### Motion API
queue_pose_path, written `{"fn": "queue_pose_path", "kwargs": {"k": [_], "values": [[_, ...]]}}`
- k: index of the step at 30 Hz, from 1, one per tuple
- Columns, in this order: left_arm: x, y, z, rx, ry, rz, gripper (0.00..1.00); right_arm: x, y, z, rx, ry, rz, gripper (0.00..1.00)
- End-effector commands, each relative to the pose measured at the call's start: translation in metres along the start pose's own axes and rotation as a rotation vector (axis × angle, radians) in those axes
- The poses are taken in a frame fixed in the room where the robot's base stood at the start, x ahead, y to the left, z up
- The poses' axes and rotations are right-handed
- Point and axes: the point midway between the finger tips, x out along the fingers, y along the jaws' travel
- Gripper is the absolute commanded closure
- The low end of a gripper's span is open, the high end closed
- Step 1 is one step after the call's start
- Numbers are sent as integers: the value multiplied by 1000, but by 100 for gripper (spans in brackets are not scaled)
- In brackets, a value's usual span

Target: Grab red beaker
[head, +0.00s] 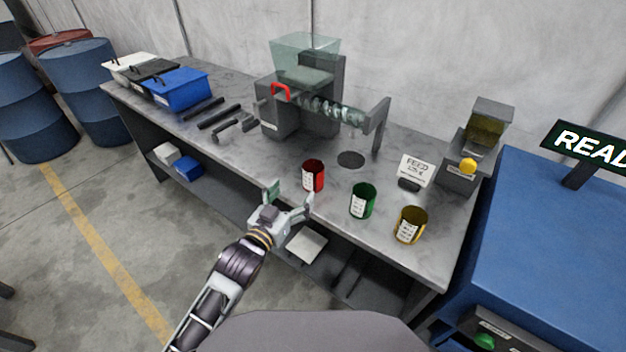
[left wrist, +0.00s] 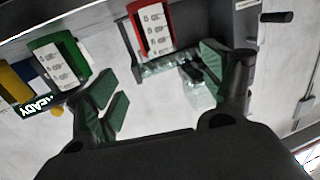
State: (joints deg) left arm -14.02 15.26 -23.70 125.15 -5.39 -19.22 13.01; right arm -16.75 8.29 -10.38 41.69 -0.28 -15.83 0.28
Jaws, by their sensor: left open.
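The red beaker (head: 313,176) stands upright on the grey bench, near its front edge, with a white label on its side. In the left wrist view the red beaker (left wrist: 151,30) shows at the top, beyond and between the fingers. My left gripper (head: 290,197) is open and empty, just in front and left of the red beaker, apart from it. Its two green-padded fingers show in the left wrist view (left wrist: 165,90). My right gripper is not in view.
A green beaker (head: 362,201) and a yellow beaker (head: 410,225) stand right of the red one. Behind are a machine with a glass screw tube (head: 335,111), a small sign (head: 416,170) and a dispenser (head: 478,147). Bins (head: 176,89) stand at the far left.

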Motion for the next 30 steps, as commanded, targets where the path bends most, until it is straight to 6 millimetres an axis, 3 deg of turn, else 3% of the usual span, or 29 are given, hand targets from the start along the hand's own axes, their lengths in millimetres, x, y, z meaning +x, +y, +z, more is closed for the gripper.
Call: {"fn": "queue_pose_path", "kwargs": {"k": [30], "values": [[78, 0, 0, 0, 0, 0, 18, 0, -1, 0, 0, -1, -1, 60]]}}
